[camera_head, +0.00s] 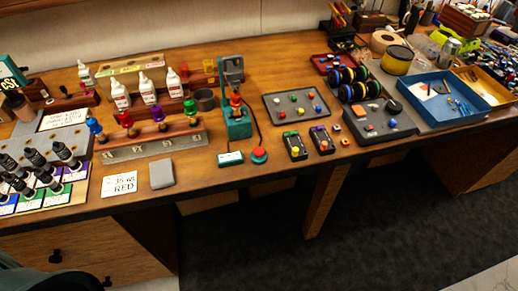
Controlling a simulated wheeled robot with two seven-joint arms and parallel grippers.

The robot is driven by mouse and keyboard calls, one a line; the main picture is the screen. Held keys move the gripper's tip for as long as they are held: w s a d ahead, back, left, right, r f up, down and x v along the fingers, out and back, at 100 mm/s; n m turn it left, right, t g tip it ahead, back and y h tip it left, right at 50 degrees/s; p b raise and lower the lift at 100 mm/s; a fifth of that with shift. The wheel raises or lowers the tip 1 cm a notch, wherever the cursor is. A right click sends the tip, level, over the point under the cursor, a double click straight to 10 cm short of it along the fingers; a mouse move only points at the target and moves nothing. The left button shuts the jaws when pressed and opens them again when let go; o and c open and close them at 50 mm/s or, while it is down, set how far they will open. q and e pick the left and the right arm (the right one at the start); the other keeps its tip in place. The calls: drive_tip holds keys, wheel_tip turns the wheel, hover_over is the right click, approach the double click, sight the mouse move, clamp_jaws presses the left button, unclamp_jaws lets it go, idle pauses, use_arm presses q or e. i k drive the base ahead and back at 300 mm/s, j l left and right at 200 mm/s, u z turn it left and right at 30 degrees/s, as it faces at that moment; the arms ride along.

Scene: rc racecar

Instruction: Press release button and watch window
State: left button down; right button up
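A round red button (259,155) sits on a small base near the table's front edge, slightly left of the picture's middle. A dark cable runs from it up toward a teal stand (236,126) with an orange-red figure (236,103) on it. A small teal box with a pale face (230,158) lies just left of the button; I cannot tell whether this is the window. Nothing touches the button. Neither of my grippers is in view.
Two small devices with coloured tops (294,145) stand right of the button. A grey tray of coloured knobs (297,105) lies behind them. Paint bottles (38,159) crowd the left, with a grey block (162,173) nearer. A blue tray (447,95) is at the right.

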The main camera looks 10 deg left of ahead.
sight(258, 151)
drive_tip(key=l+u, duration=0.15)
drive_tip(key=u, duration=0.35)
drive_tip(key=i+l+u, duration=0.1)
drive_tip(key=l+u, duration=0.15)
drive_tip(key=u, duration=0.2)
drive_tip(key=l+u, duration=0.3)
drive_tip(key=l, duration=0.45)
drive_tip(key=k+l+u, duration=0.1)
drive_tip(key=l+u, duration=0.15)
drive_tip(key=l, duration=0.5)
drive_tip(key=k+l, duration=0.1)
drive_tip(key=l, duration=0.5)
